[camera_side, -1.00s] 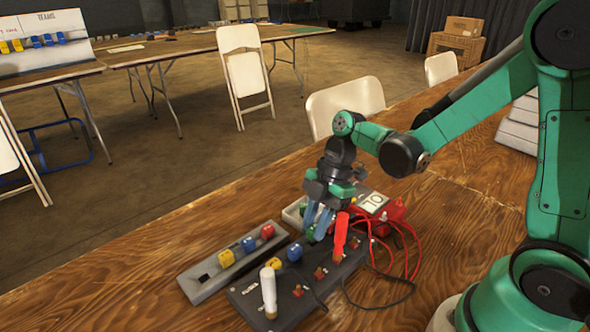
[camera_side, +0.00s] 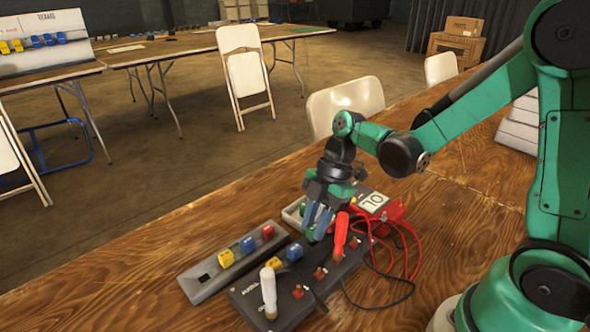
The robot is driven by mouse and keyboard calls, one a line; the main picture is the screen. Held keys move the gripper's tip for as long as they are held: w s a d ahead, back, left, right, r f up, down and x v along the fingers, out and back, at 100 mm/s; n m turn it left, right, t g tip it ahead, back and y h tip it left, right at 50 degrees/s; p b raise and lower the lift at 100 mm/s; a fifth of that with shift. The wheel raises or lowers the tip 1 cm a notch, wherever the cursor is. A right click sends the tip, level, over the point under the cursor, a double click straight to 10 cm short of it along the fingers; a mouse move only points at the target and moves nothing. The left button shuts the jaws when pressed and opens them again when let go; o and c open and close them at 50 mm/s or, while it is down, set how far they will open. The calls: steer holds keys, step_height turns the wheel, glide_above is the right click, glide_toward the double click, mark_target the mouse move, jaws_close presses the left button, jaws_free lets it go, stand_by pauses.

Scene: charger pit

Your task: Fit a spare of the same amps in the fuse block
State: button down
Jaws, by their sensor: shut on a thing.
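The dark fuse block (camera_side: 250,300) lies on the wooden table, with a yellow fuse (camera_side: 273,263) and a blue fuse (camera_side: 294,252) in it. My gripper (camera_side: 313,234) is low over the block's far part, its blue fingers pointing down. It is shut on a small green piece, apparently a green fuse (camera_side: 309,236), mostly hidden by the fingers. I cannot tell whether that piece is seated in a slot. The grey spare rack (camera_side: 195,291) beside the block holds a yellow spare (camera_side: 226,259), a blue spare (camera_side: 248,245) and a red spare (camera_side: 267,231); its near-end slot looks empty.
A white-handled lever (camera_side: 268,288) stands at the block's near end. A red upright probe or lever (camera_side: 341,237) is close beside my fingers. A red meter (camera_side: 394,211) with loose red and black leads lies behind. A pale tray (camera_side: 291,213) is partly hidden behind my gripper.

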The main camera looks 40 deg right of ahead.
steer(key=shift+f, duration=0.7)
stand_by(1.2)
steer(key=shift+c, duration=1.5)
jaws_free()
steer(key=shift+r, duration=3.75)
